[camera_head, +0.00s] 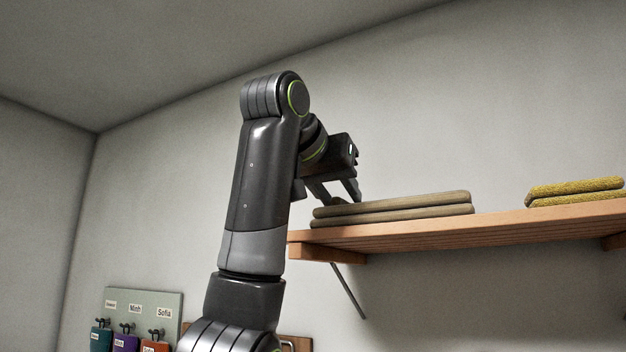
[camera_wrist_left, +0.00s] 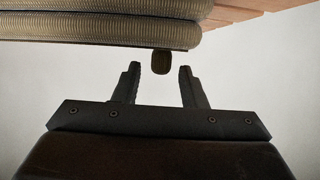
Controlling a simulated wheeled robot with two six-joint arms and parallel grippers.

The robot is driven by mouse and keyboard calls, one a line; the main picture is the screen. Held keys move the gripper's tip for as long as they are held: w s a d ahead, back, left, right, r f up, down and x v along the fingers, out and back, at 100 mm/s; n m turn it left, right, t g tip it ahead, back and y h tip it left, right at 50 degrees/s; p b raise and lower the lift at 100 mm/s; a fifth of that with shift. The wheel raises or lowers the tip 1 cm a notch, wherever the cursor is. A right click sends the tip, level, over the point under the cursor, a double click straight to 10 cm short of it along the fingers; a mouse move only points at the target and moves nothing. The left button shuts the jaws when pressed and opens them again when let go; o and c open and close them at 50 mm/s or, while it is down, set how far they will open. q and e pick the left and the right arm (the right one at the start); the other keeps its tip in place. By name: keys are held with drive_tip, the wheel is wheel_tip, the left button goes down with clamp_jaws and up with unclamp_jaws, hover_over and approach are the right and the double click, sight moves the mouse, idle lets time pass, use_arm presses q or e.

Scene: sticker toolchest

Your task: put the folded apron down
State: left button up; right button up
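The folded apron (camera_head: 430,204) is olive-tan and lies flat, in two thick layers, on the left end of a wooden shelf (camera_head: 440,236). It fills the top left of the left wrist view (camera_wrist_left: 90,24), with a small dark tab (camera_wrist_left: 161,55) sticking out at its edge. My left gripper (camera_head: 341,200) is at the apron's left end. In the left wrist view its fingers (camera_wrist_left: 160,72) are apart, with a clear gap on both sides of the tab. The tab's end is near the fingertips and nothing is gripped. My right gripper is not in view.
A yellow folded cloth (camera_head: 577,192) lies further right on the shelf, with bare shelf between it and the apron. A bracket (camera_head: 348,291) runs below the shelf. A name board (camera_head: 170,302) with hooks and coloured items hangs at lower left.

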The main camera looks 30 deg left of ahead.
use_arm(q)
drive_tip(key=b+v, duration=0.4)
drive_tip(key=v, duration=0.5)
drive_tip(key=shift+w, duration=0.1)
idle(0.4)
